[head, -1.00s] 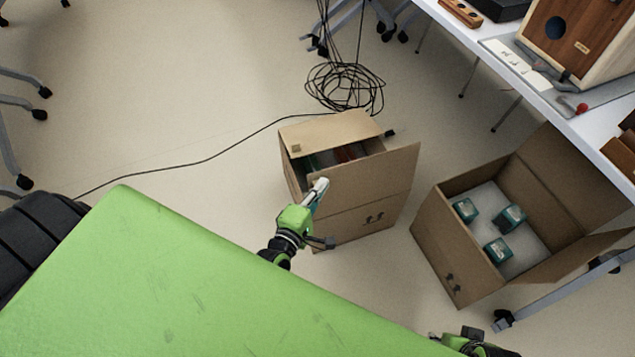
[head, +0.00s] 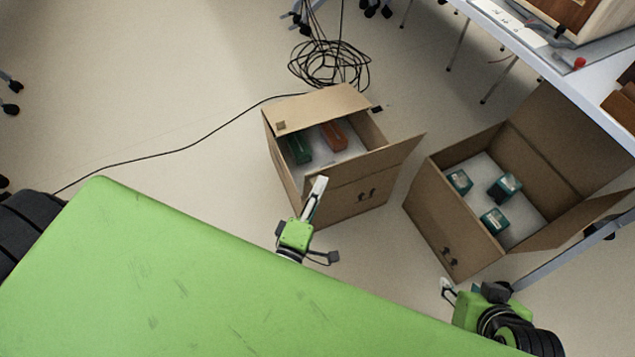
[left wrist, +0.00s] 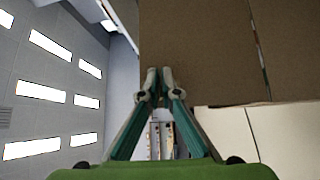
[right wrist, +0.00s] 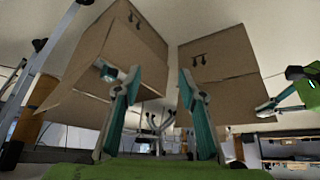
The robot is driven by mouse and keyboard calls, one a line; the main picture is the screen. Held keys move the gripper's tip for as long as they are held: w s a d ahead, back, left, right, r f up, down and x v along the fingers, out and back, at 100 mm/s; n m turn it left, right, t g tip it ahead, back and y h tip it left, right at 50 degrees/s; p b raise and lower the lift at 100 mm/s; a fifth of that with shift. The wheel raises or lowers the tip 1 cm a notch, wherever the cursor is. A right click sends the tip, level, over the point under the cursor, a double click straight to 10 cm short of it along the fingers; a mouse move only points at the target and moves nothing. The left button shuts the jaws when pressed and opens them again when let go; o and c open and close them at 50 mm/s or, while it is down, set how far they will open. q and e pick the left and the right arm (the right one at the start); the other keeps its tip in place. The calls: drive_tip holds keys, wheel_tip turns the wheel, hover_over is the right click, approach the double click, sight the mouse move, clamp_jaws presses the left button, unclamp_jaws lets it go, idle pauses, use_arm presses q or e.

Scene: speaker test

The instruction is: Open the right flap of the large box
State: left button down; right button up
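The middle cardboard box (head: 345,200) stands on the floor with a green item (head: 299,149) and an orange item (head: 333,135) inside. Its far-left flap (head: 318,107) lies partly over the opening. Its near-right flap (head: 375,158) is raised and tilts outward. I cannot tell for sure which box is the large one. My left gripper (head: 319,183) is at the near corner of that raised flap. Its fingertips are together in the left wrist view (left wrist: 159,73), with cardboard (left wrist: 200,50) beyond; contact is unclear. My right gripper (right wrist: 157,82) is open and empty, before the boxes.
A second open box (head: 430,215) with several teal packages (head: 505,187) stands at the right. A table (head: 590,88) is at the upper right. Coiled black cable (head: 330,62) lies behind the middle box. The floor at left is mostly clear.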

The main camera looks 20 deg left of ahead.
use_arm(q)
drive_tip(key=shift+s+d+f, duration=0.15)
drive_tip(key=shift+s+f, duration=0.15)
drive_tip(key=shift+f, duration=0.05)
use_arm(e)
drive_tip(key=shift+w+a+r, duration=0.2)
drive_tip(key=shift+w+r, duration=0.05)
drive_tip(key=shift+w, duration=0.25)
use_arm(q)
drive_tip(key=c, duration=2.6)
unclamp_jaws()
drive_tip(key=shift+w, duration=0.1)
drive_tip(key=shift+r, duration=0.1)
drive_tip(key=s, duration=1.2)
drive_tip(key=shift+f, duration=0.45)
drive_tip(key=shift+w+d, duration=0.1)
drive_tip(key=shift+d, duration=0.05)
